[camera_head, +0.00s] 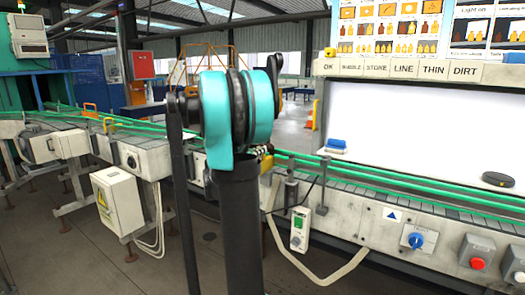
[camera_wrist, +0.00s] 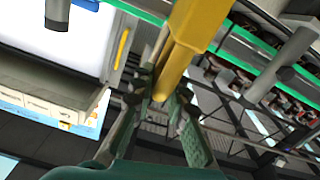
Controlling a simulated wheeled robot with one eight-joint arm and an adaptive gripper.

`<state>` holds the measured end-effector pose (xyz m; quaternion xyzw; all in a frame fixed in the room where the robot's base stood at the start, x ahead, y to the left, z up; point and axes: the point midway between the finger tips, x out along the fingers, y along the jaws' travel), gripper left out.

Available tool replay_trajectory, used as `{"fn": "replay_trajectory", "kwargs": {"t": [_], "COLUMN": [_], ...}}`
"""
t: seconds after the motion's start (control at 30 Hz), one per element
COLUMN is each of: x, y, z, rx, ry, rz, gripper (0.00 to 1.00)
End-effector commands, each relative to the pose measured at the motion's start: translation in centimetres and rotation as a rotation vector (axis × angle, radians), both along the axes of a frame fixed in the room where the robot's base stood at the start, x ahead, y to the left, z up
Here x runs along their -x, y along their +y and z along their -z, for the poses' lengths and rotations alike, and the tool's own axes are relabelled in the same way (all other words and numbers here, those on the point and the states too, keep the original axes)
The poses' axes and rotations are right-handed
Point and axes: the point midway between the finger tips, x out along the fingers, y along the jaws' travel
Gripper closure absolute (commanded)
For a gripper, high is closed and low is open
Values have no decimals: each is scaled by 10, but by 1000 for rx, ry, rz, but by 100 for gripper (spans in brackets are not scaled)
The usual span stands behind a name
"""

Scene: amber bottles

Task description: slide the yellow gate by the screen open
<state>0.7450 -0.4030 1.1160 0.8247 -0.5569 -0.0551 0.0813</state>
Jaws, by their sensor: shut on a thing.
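The yellow gate (camera_wrist: 198,22) shows large in the wrist view as a yellow block with a rounded bar reaching down between my fingers. My gripper (camera_wrist: 162,92) is shut on this bar, with one green-grey finger on each side. In the head view only a small piece of the yellow gate (camera_head: 266,168) shows beside my arm, at the conveyor rail. My arm hides the rest of it and my gripper there. The white lit screen (camera_head: 420,125) stands to the right of the gate, behind the conveyor.
The conveyor (camera_head: 410,190) with green guide rails runs across the view. Its front carries a blue switch (camera_head: 416,240), a red button box (camera_head: 477,257) and a hanging green-button box (camera_head: 299,228). A blue-handled item (camera_head: 336,145) and dark puck (camera_head: 497,180) lie near the screen.

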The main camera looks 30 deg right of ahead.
Motion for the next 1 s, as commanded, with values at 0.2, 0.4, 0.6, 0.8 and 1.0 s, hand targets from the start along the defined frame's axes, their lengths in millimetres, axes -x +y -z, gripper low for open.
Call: {"fn": "replay_trajectory", "kwargs": {"t": [0.2,0.4,0.6,0.8,1.0], "x": [3,2,1,5,19], "y": [0,0,0,12,48], "z": [1,0,0,0,1], "rx": [0,-1,0,0,0], "ry": [1,0,0,0,0], "rz": [4,2,1,-2,-4], "gripper": [84,66,66,66,66]}}
